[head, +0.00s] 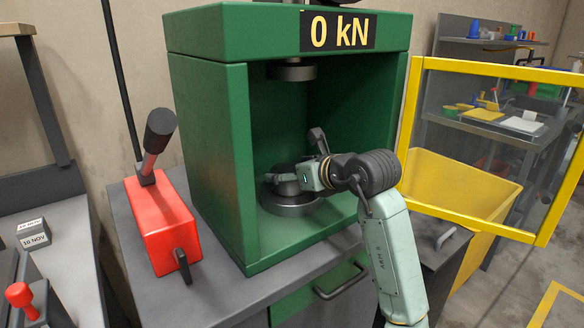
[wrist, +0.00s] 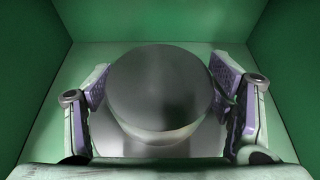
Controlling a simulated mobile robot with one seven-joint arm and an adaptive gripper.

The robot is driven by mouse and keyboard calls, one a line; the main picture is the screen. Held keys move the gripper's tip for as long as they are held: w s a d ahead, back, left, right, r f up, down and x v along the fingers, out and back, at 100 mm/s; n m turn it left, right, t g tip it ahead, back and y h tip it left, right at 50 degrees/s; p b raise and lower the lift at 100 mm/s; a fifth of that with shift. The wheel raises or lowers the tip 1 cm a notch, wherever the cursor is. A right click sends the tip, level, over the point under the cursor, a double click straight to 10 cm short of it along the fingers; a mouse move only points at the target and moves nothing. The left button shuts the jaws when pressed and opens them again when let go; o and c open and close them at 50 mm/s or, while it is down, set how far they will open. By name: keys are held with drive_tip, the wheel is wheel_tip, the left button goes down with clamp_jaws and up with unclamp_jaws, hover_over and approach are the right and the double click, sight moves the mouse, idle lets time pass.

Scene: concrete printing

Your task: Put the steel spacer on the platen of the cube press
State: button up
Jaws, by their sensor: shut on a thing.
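The green cube press (head: 209,150) stands on a bench with its front open. Its round lower platen (head: 290,206) is inside, and the upper platen (head: 291,71) hangs well above it. My gripper (head: 286,181) reaches in from the right, low over the lower platen. In the wrist view, the gripper (wrist: 160,95) has one finger on each side of the round grey steel spacer (wrist: 158,85) and is shut on it. The platen (wrist: 206,137) shows beneath the spacer there. I cannot tell whether the spacer touches the platen.
The yellow-framed clear door (head: 412,110) is swung open at the right. A red hand pump (head: 160,222) with a lever stands left of the press. A yellow bin (head: 455,185) and shelves are behind the door. The press's display reads 0 kN.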

drive_tip(key=shift+d+r, duration=0.1)
drive_tip(key=shift+r, duration=0.1)
drive_tip(key=o, duration=1.5)
drive_tip(key=shift+f, duration=0.25)
drive_tip(key=o, duration=0.4)
drive_tip(key=shift+o, duration=0.2)
drive_tip(key=b+v, duration=0.2)
drive_tip(key=v, duration=1)
drive_tip(key=shift+s, duration=0.1)
